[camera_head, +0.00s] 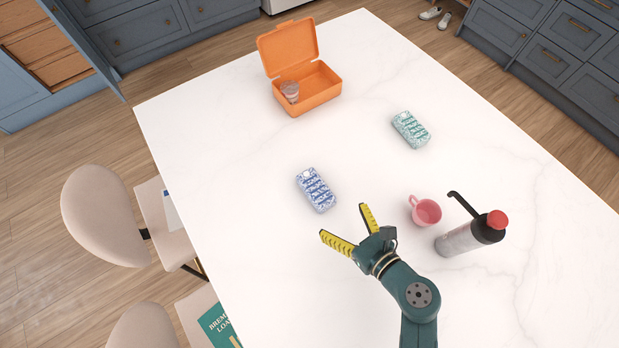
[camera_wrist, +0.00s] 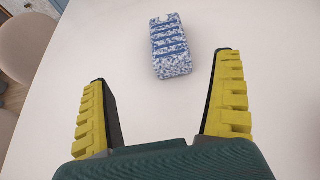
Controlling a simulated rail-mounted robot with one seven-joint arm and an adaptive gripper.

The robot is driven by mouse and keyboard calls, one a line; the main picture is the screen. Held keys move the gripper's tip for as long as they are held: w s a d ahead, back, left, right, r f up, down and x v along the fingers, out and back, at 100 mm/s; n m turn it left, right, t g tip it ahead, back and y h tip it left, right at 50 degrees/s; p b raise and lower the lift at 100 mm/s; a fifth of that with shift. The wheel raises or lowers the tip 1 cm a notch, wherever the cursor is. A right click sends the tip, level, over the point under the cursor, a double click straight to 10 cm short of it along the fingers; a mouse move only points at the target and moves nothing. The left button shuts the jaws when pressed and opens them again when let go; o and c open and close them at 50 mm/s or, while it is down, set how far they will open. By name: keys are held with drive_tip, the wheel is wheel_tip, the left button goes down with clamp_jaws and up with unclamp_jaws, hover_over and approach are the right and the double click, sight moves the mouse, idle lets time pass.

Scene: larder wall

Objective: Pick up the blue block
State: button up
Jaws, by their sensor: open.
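The blue block (camera_head: 316,190) is blue and white speckled with ridges and lies flat on the white table, left of the middle in the head view. In the wrist view the blue block (camera_wrist: 170,46) is at the top, ahead of the fingers and between their lines. My gripper (camera_head: 350,224) is open with yellow ridged fingers, just below and right of the block in the head view. In the wrist view my gripper (camera_wrist: 160,85) is empty, with bare table between the fingers. The gripper and block look apart.
A green and white block (camera_head: 410,129) lies farther back right. An open orange box (camera_head: 318,92) holding a clear glass (camera_head: 290,91) stands at the back. Table (camera_head: 235,165) left of the block is clear.

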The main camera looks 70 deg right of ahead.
sight(314, 184)
drive_tip(key=x, duration=0.7)
drive_tip(key=b+x, duration=0.1)
drive_tip(key=x, duration=0.3)
drive_tip(key=shift+s+d+r, duration=0.1)
drive_tip(key=shift+d+r, duration=0.15)
drive_tip(key=shift+d, duration=0.2)
drive_tip(key=b+x, duration=0.1)
drive_tip(key=x, duration=0.4)
drive_tip(key=shift+s+d+f+b, duration=0.1)
drive_tip(key=shift+d+f+b, duration=0.15)
drive_tip(key=shift+b, duration=0.05)
drive_tip(key=shift+r, duration=0.1)
drive_tip(key=c, duration=1.3)
